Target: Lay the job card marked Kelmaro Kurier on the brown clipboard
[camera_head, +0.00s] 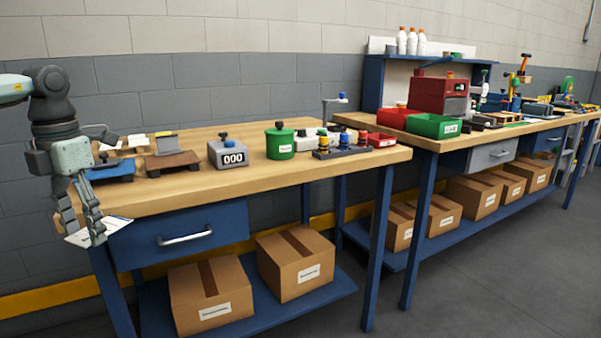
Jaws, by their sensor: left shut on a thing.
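My left gripper (84,230) comes in from the left and points down in front of the near bench's left end. It is shut on a white card (109,228), which it holds tilted just off the bench's front edge. The card's lettering is too small to read, so I cannot tell whether it is the Kelmaro Kurier card. The brown clipboard (172,161) lies on the bench to the right of the gripper, with a grey clip piece at its back. Other pale cards (137,141) lie behind it. My right gripper is not in view.
A blue board (112,172) lies left of the clipboard, near my arm. A counter reading 000 (229,155), a green canister (280,142) and a block with several knobs (341,149) stand to the right. The bench's front strip (215,182) is clear.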

